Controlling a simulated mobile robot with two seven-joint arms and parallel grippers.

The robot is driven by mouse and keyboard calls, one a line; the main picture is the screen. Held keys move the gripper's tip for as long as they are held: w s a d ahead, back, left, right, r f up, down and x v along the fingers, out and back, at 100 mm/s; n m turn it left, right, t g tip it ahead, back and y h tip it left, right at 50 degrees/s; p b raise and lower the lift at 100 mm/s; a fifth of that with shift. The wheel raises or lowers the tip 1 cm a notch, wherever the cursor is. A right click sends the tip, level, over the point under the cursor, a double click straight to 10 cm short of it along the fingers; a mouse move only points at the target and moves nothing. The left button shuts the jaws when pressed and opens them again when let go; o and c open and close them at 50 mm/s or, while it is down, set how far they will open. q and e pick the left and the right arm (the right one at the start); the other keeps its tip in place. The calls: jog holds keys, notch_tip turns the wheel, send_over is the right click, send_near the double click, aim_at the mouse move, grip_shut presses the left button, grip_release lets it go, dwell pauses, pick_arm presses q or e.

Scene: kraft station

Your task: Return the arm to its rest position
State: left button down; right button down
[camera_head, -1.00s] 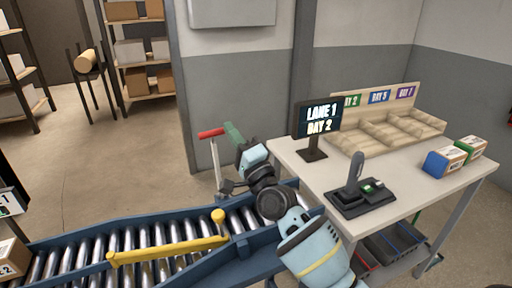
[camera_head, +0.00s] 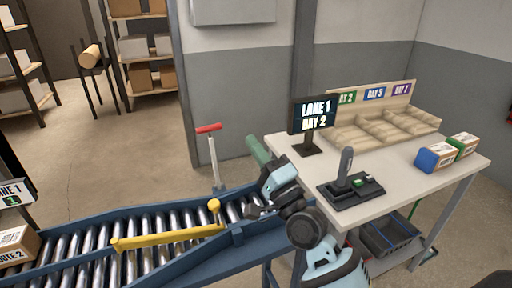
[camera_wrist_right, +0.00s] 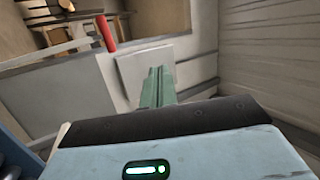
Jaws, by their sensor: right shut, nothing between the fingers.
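My right arm reaches in from the lower right in the head view, over the edge of the roller conveyor. Its gripper (camera_head: 257,150) has green fingers, shut with nothing between them. It is raised near the left corner of the table and points up and left. In the right wrist view the shut green fingers (camera_wrist_right: 157,88) stand in the middle, with a grey wall panel behind them. A red-handled lever (camera_head: 211,150) stands to the left of the gripper, apart from it in the picture. My left gripper is not in view.
The conveyor (camera_head: 205,272) carries a yellow bar (camera_head: 170,238) and a carton (camera_head: 14,243) at the left. The table (camera_head: 405,187) holds a lane screen (camera_head: 313,117), a joystick box (camera_head: 352,187), a bay rack (camera_head: 380,130) and blue and green boxes (camera_head: 433,157).

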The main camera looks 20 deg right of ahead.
jog(key=s+f+n+g+h, duration=0.1)
jog(key=s+f+n+g, duration=0.3)
jog(key=f, duration=0.6)
jog(key=s+f+n+g+h+p, duration=0.1)
jog(key=s+f, duration=0.5)
jog(key=f, duration=0.3)
jog(key=s+f+n+g+h, duration=0.1)
jog(key=s+f+n+g, duration=0.25)
jog(key=f, duration=0.65)
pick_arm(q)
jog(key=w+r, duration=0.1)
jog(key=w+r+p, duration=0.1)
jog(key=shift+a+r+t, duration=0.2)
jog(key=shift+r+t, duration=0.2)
pick_arm(e)
jog(key=s+d+f+n+g, duration=0.1)
jog(key=s+f, duration=0.3)
jog(key=s, duration=0.4)
jog(key=s+f+n+g+h, duration=0.1)
jog(key=s+f+n+g, duration=0.1)
jog(key=s+f, duration=0.3)
jog(key=s+d+f+n+g+h, duration=0.1)
jog(key=s+f, duration=0.4)
jog(key=s, duration=0.5)
jog(key=shift+s+d+f+n+g, duration=0.15)
jog(key=shift+s+d+n+g, duration=0.2)
jog(key=shift+n+g, duration=0.5)
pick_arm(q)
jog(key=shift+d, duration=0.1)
